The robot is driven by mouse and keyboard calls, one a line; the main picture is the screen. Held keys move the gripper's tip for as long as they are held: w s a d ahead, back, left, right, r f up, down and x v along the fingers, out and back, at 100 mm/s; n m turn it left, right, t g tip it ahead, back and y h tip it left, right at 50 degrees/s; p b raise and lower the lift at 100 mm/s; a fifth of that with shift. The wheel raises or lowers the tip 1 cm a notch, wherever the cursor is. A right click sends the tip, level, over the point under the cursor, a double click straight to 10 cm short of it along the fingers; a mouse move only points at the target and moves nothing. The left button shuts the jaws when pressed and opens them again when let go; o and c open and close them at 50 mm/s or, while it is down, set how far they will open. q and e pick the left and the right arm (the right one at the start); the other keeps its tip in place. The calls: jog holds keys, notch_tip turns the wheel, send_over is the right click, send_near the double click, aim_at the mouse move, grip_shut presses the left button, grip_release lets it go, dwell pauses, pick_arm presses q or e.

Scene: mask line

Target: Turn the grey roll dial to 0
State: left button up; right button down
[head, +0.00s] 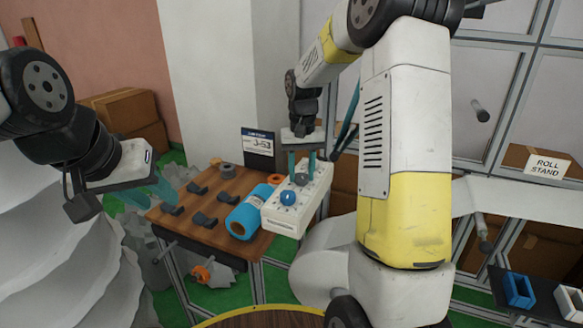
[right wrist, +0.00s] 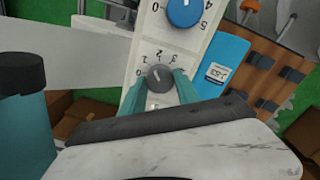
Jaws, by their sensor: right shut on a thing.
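The grey roll dial (right wrist: 158,77) sits on a white control panel (right wrist: 139,52), with printed numbers around it, including a 0 to its left. My right gripper (right wrist: 156,88) is shut on this dial, one teal finger on each side. The dial's exact pointer setting is too small to read surely. In the head view the grey dial (head: 302,179) shows below my right gripper's fingers. My left gripper (head: 163,192) hangs at the left, away from the panel; its finger gap is not clear.
A larger blue dial (right wrist: 184,9) is on the same panel, near the grey one. A blue roll (head: 247,212) and several dark pieces lie on the wooden table (head: 190,228) beside the panel. A dark sign (head: 258,146) stands behind. A roll stand sign (head: 547,165) is at the right.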

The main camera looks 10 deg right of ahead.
aim_at(301, 175)
jog(key=n, duration=1.1)
jog(key=shift+n, duration=0.5)
jog(key=c, duration=0.9)
grip_release()
jog(key=shift+r, duration=0.1)
notch_tip(301, 175, up, 8)
jog(key=shift+f, duration=0.15)
